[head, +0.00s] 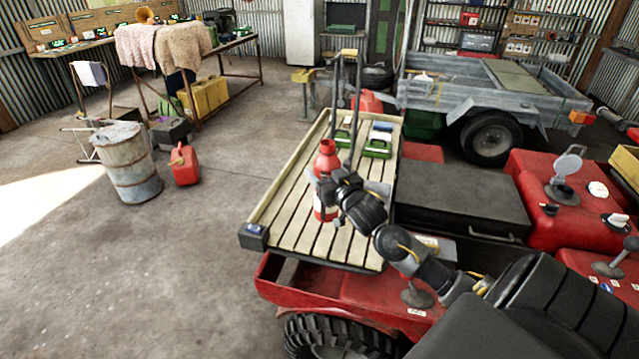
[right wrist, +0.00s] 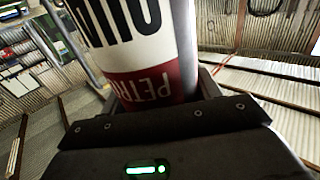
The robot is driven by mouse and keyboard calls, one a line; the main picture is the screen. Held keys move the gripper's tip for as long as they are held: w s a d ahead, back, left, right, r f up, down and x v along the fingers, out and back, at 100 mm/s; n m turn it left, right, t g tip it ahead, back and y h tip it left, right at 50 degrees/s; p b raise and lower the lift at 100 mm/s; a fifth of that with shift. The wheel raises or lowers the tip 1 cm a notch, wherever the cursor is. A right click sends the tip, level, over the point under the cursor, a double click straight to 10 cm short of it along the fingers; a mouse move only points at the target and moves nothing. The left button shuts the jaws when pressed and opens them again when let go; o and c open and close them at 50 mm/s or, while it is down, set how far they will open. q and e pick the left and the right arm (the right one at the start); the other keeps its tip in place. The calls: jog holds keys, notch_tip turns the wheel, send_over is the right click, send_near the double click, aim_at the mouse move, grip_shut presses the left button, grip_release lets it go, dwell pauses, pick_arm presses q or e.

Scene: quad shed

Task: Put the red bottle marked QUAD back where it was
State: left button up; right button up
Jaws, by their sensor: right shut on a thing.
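The red bottle (head: 327,158) shows in the head view with its cap up, roughly upright, in front of the slatted deck (head: 290,205). My right gripper (head: 325,187) is shut around its body, and my arm hides part of it. I cannot tell whether its base touches the slats. In the right wrist view the bottle (right wrist: 150,50) fills the space between the jaws. Its white label carries large black letters, cut off, and a red band reading "PETR", upside down. My left gripper is not in view.
A black box (head: 460,195) lies right of the deck. A rusty drum (head: 127,165) and red jerrycan (head: 184,165) stand on the floor at left. The near slats look clear.

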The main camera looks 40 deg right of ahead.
jog(key=shift+w+d+f, duration=0.15)
jog(key=shift+w+f, duration=0.45)
jog(key=shift+f, duration=0.1)
jog(key=shift+w+d+f, duration=0.1)
jog(key=shift+w+f, duration=0.45)
jog(key=shift+f, duration=0.15)
notch_tip(320, 180, down, 4)
jog(key=shift+w+r+p, duration=0.15)
jog(key=shift+r+p, duration=0.1)
jog(key=shift+p, duration=0.75)
jog(key=shift+f, duration=0.15)
jog(key=o, duration=1.1)
